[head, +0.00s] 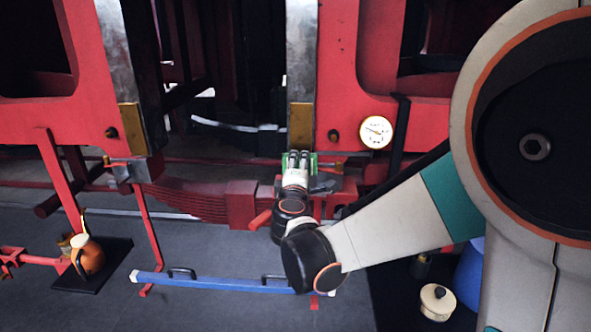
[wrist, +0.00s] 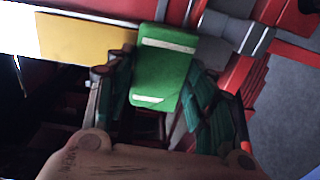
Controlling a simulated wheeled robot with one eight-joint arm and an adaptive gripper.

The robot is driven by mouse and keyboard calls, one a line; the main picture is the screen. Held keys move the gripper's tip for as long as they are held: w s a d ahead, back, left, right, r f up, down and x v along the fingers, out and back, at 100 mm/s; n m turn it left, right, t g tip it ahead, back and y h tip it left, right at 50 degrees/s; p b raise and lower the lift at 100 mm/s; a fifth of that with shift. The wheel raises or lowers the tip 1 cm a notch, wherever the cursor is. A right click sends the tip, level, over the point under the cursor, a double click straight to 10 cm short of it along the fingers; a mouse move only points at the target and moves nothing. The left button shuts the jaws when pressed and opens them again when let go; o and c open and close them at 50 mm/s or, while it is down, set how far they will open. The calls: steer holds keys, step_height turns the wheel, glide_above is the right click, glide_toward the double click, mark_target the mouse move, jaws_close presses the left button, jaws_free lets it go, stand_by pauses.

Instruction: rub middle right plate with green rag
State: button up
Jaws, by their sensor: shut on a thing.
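My gripper (head: 298,156) is raised in front of the red locomotive frame, just below a brass plate (head: 301,124) at the foot of a grey upright. It is shut on the green rag (wrist: 165,68), which looks like a folded green pad with two pale strips between the fingers in the wrist view. Green edges of the rag (head: 313,161) show beside the fingers in the head view. The brass plate also shows in the wrist view (wrist: 85,38), left of the rag. I cannot tell whether they touch. Another brass plate (head: 131,128) is further left.
A round gauge (head: 376,132) is right of my gripper. Dark red leaf springs (head: 190,199) lie at lower left. A blue bar (head: 220,284) crosses low over the grey floor. An orange can (head: 87,257) and a cream pot (head: 437,301) stand below.

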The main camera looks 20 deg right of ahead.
steer(key=shift+x, duration=1)
steer(key=shift+r, duration=0.1)
steer(key=shift+r+p, duration=1.25)
steer(key=shift+r, duration=0.75)
steer(key=shift+f, duration=0.1)
step_height(320, 180, down, 4)
steer(key=b, duration=0.3)
steer(key=shift+b, duration=0.35)
steer(key=shift+s, duration=0.1)
